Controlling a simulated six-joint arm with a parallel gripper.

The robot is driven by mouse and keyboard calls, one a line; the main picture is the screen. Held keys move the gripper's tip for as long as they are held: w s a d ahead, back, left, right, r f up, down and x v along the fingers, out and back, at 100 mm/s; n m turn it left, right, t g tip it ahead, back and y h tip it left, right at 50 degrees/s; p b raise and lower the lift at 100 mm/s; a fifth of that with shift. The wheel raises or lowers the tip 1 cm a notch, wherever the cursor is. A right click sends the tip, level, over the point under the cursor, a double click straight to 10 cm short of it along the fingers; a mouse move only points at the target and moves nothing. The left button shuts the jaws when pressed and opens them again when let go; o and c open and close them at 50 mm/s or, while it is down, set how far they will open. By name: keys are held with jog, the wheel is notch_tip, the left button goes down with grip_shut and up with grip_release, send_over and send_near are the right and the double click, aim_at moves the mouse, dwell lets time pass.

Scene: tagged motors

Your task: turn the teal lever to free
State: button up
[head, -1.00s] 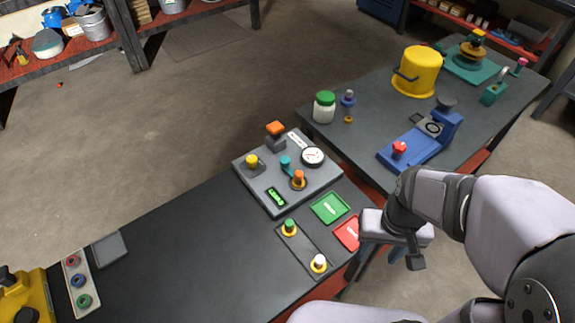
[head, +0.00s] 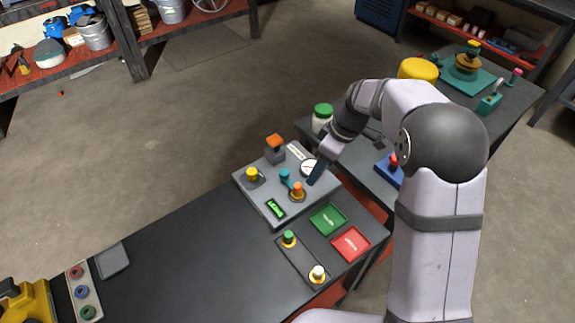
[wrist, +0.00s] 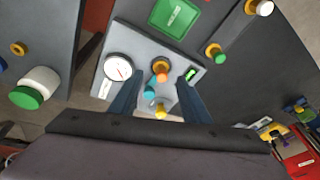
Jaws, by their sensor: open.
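The teal lever (head: 285,175) stands on the grey panel (head: 268,203), close to an orange knob (head: 298,187) on a ring base. In the wrist view the teal lever (wrist: 150,91) shows between my fingers, nearer the left one, with the orange knob (wrist: 160,67) just beyond it. My gripper (head: 314,178) is above the panel's right side, near the gauge. In the wrist view my gripper (wrist: 158,76) is open, its two fingers wide apart with nothing gripped. I cannot tell how high the fingertips are above the lever. No lever position marking is readable.
The panel also bears a round gauge (head: 309,168), a yellow knob (head: 252,173), a raised orange button (head: 274,141) and a green display (head: 276,207). Green (head: 327,219) and red (head: 350,243) plates lie beside it. A green-capped jar (head: 322,117) stands behind my wrist.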

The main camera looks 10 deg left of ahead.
aim_at(285, 172)
jog(key=w+a+n+y, duration=0.1)
jog(key=w+a+n, duration=0.4)
jog(key=a, duration=0.2)
jog(key=shift+d+p+x, duration=0.15)
jog(key=shift+p+x, duration=0.7)
jog(key=shift+x, duration=1.05)
jog(key=shift+d+p+x, duration=0.15)
jog(key=shift+p+x, duration=0.65)
jog(key=shift+x, duration=1.15)
jog(key=shift+s+f, duration=0.1)
jog(key=c, duration=1)
